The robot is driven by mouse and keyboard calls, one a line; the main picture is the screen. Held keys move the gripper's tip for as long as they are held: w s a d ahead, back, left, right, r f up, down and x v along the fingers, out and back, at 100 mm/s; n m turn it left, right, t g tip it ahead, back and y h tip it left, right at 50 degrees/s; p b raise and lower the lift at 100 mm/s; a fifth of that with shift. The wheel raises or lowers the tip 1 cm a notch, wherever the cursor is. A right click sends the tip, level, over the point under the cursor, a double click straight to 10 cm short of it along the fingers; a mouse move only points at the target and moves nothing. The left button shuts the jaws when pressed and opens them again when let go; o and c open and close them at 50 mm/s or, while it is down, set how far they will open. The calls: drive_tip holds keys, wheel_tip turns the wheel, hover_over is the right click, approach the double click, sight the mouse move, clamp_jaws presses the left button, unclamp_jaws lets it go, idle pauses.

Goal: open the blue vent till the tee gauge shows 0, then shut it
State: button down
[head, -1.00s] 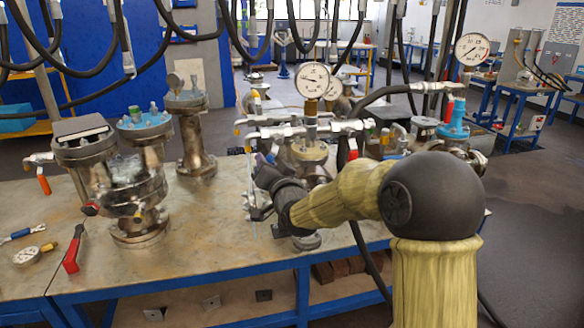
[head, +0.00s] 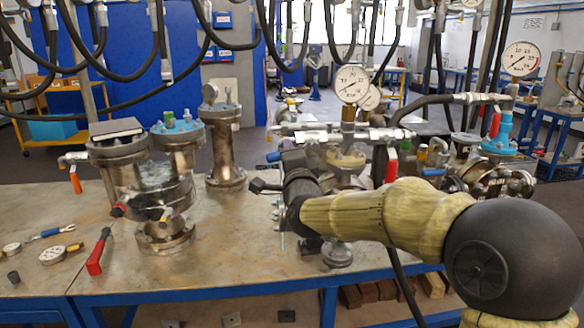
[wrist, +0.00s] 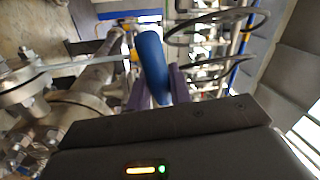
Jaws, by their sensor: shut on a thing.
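A blue vent handle (wrist: 152,62) stands between the purple fingers of my gripper (wrist: 152,88) in the wrist view, and the jaws are shut on it. In the head view my dark gripper (head: 284,196) is at the left end of the silver manifold (head: 340,135), where a small blue part (head: 273,157) shows. The fingertips are hidden there. The round white tee gauge (head: 352,84) stands upright on a brass stem above the manifold. Its needle is too small to read with certainty. A second dial partly shows behind it.
Flanged vessels (head: 170,165) stand on the metal bench (head: 100,250) at left. A red-handled tool (head: 98,252) and a loose gauge (head: 54,254) lie there. Another gauge (head: 521,59) stands at right. A red handle (head: 391,166) hangs below the manifold. Black hoses (head: 110,85) hang overhead.

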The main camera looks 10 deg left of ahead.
drive_tip(key=shift+r+m+h+b, duration=0.3)
drive_tip(key=shift+r+m+b, duration=0.25)
drive_tip(key=shift+m, duration=0.75)
drive_tip(key=shift+r, duration=0.1)
drive_tip(key=c, duration=1.3)
unclamp_jaws()
drive_tip(key=shift+d, duration=0.1)
drive_tip(key=shift+s, duration=0.45)
drive_tip(key=b+v, duration=0.1)
drive_tip(key=v, duration=1.5)
drive_tip(key=shift+s+f, duration=0.3)
drive_tip(key=shift+f, duration=0.1)
